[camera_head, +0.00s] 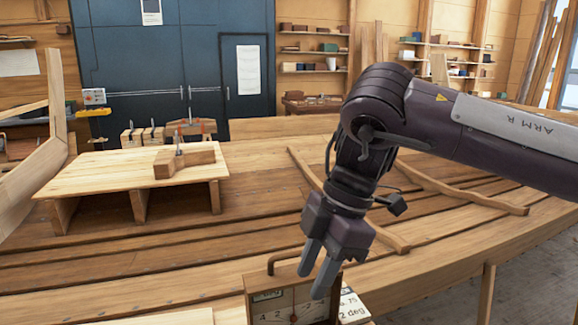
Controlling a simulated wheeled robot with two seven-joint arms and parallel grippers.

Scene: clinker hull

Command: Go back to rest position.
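My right arm (480,130), marked "ARM R", reaches in from the right and bends down at the wrist. My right gripper (311,285) points down, its two grey fingers apart with nothing seen between them. The fingers overlap a wooden box with a dial face (290,304) and a handle (283,262) at the bottom edge; I cannot tell whether they touch it. Part of the dial is hidden behind the fingers. My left arm and gripper are not in view.
The planked wooden hull (120,258) fills the foreground. A low wooden stand (100,178) at left carries a wooden block (190,160). Curved wooden strips (460,195) lie on the planks. Labels (354,308) sit beside the dial box. Blue cabinets (150,65) stand behind.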

